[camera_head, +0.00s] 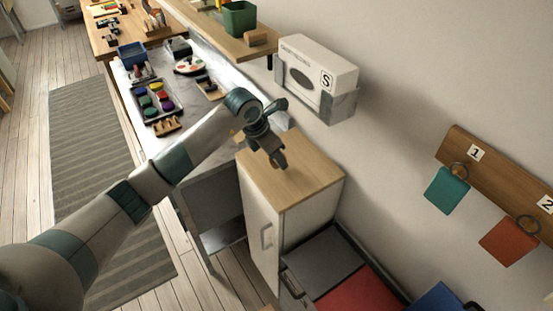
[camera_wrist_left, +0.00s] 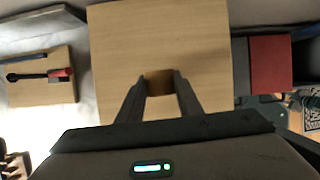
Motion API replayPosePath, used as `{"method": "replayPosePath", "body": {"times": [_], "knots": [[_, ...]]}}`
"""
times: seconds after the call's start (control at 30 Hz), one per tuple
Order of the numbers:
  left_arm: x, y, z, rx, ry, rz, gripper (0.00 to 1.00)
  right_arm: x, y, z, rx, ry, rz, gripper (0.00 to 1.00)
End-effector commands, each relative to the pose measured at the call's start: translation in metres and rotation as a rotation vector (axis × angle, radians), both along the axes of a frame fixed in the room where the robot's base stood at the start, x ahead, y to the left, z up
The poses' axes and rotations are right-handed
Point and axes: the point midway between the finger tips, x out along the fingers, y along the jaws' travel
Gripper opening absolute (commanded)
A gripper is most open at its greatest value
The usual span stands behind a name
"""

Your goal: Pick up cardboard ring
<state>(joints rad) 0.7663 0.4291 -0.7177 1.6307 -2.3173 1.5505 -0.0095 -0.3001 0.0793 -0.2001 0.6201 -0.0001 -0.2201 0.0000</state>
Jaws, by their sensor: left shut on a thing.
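The cardboard ring (camera_wrist_left: 159,82) is a small brown piece between the fingertips of my left gripper (camera_wrist_left: 160,90) in the left wrist view. The fingers are shut on it from both sides and hide part of it. In the head view my left gripper (camera_head: 275,150) points down over the wooden top of a small white cabinet (camera_head: 300,186), with the brown ring (camera_head: 279,160) at its tips. I cannot tell whether the ring touches the cabinet top. My right gripper is not in view.
A worktop with a paint tray (camera_head: 158,101) and a blue bin (camera_head: 132,54) lies left of the cabinet. A white box (camera_head: 318,62) sits in a wall holder above it. Teal (camera_head: 446,191) and orange (camera_head: 509,241) tags hang at right. The cabinet top is otherwise clear.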

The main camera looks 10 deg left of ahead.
Motion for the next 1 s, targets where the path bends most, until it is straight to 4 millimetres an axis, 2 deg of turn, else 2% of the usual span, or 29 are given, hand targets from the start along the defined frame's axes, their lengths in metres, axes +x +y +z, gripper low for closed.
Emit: {"method": "replayPosePath", "body": {"times": [0.03, 0.13, 0.5, 0.73, 1.0], "knots": [[0.001, 0.001, 0.012, 0.000, -0.002, -0.001, 0.12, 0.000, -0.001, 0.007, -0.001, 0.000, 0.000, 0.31], [0.001, 0.001, 0.029, 0.001, -0.002, 0.001, 0.12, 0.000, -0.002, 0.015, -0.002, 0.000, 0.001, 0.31], [-0.050, -0.050, 0.070, -0.002, -0.001, -0.004, 0.12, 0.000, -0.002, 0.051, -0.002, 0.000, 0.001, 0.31], [-0.074, -0.073, 0.088, -0.001, 0.000, -0.003, 0.12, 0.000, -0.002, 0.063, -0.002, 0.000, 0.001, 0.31], [-0.083, -0.082, 0.094, -0.001, 0.000, 0.000, 0.12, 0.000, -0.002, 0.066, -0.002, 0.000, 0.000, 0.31]]}}
